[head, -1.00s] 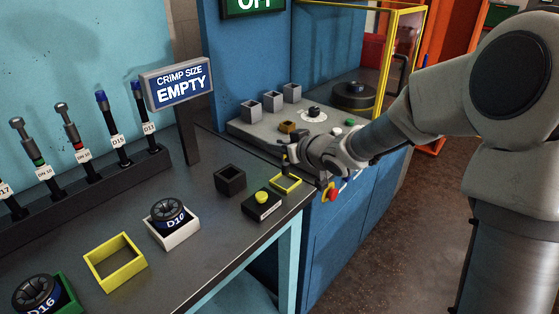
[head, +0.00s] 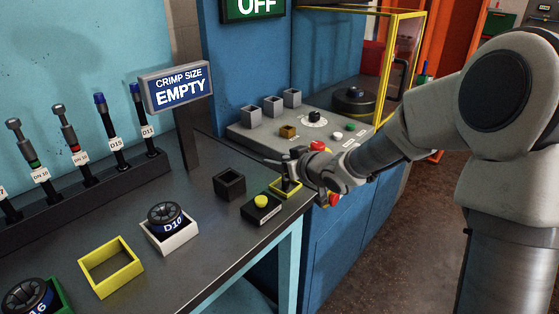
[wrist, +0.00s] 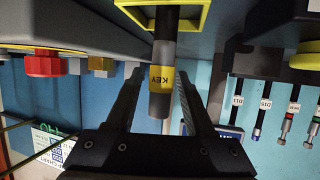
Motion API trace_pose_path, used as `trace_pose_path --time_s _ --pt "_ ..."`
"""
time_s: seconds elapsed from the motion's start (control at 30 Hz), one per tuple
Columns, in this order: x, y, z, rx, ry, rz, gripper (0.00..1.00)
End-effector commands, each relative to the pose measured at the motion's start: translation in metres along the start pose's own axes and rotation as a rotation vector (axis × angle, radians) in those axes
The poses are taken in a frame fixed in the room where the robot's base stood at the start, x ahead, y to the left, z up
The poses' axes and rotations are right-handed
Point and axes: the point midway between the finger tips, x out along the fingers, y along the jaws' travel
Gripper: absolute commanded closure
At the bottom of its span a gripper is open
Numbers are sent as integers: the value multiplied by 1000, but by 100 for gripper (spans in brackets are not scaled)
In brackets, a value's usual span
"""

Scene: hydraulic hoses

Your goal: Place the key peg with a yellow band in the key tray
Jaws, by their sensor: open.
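The key peg (wrist: 162,88) is grey with a yellow band reading KEY. In the wrist view it is between my gripper's fingers, its far end reaching into the yellow square frame of the key tray (wrist: 205,14). In the head view the key tray (head: 276,191) lies at the bench's right edge, and a dark upright shape inside it appears to be the peg. My gripper (head: 284,165) is just above the tray. In the wrist view my gripper (wrist: 160,105) is open, with a finger on either side of the peg. Whether the peg touches the tray floor is hidden.
A black box with a yellow button (head: 261,205) and a dark open cup (head: 230,181) stand left of the tray. A white tray holds the D10 die (head: 167,215). An empty yellow tray (head: 111,267) is nearer. The control panel (head: 262,130) is behind my gripper.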

Motion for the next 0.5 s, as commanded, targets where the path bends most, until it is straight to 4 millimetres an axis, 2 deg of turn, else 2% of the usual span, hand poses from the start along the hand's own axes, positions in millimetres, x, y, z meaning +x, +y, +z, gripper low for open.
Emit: trace_pose_path --time_s 0.17,0.27,0.5 --pt "-4 0 -6 0 1 1 47" --pt "-20 1 -6 0 1 3 47" --pt "-73 1 -7 -1 -1 4 47"
